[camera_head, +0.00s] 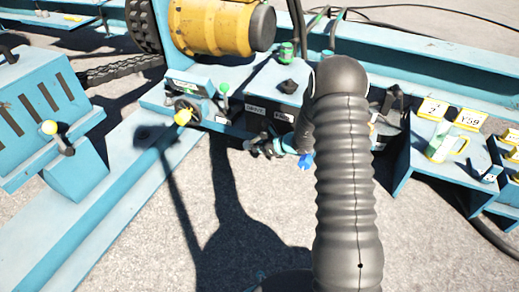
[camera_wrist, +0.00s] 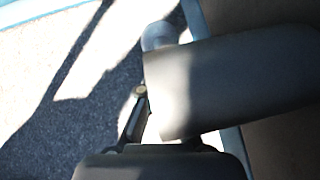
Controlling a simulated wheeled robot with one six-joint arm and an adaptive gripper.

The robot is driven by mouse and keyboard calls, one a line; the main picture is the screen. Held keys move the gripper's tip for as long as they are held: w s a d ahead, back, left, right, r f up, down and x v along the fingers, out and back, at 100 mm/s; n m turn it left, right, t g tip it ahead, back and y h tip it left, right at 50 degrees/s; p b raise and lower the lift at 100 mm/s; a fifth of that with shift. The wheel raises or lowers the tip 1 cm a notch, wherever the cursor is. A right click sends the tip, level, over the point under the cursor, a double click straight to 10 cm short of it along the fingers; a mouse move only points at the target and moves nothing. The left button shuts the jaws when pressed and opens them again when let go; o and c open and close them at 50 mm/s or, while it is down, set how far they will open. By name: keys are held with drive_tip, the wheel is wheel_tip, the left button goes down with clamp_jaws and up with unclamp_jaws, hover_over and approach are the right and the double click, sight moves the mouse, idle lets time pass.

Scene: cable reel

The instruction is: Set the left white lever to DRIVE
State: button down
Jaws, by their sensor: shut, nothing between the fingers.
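My gripper (camera_head: 262,146) is shut and empty, low in front of the blue machine panel in the head view. In the wrist view one dark finger (camera_wrist: 138,115) shows beside a large blurred grey cylinder, and a pale round knob (camera_wrist: 158,36) is at its upper left end. I cannot tell which lever that knob belongs to. In the head view a blue-tipped part (camera_head: 306,160) shows just right of my gripper. No clearly white lever can be made out there; my arm hides part of the panel. A small label (camera_head: 255,108) is above my gripper, too small to read surely.
A yellow drum (camera_head: 212,27) is behind. Yellow tags (camera_head: 433,109) and a green-and-yellow mug-like object (camera_head: 440,147) are on the right stand. Grey ground in front is open.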

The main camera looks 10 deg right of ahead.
drive_tip(key=v, duration=1.2)
drive_tip(key=s+a+r+n+g+h+p, duration=0.15)
drive_tip(key=s+a+r+n, duration=0.25)
drive_tip(key=s+r+n, duration=0.45)
drive_tip(key=s+a+r+n+g+y+p, duration=0.1)
drive_tip(key=s+a+r+n+g+p, duration=0.3)
drive_tip(key=r, duration=0.8)
drive_tip(key=s+d+r+n+t+h, duration=0.1)
drive_tip(key=s+d+r+n+h, duration=0.1)
drive_tip(key=s+r+n, duration=0.2)
drive_tip(key=s+d+r+n+t+h+p, duration=0.1)
drive_tip(key=s+r+n, duration=0.4)
drive_tip(key=s, duration=0.6)
drive_tip(key=s+d+r+n+t+h+p, duration=0.1)
drive_tip(key=s+d+r+n+t+h, duration=0.1)
drive_tip(key=s, duration=0.5)
drive_tip(key=shift+d+r+n+h, duration=0.9)
drive_tip(key=shift+r+n+h, duration=0.3)
drive_tip(key=shift+n, duration=0.35)
drive_tip(key=shift+s, duration=0.15)
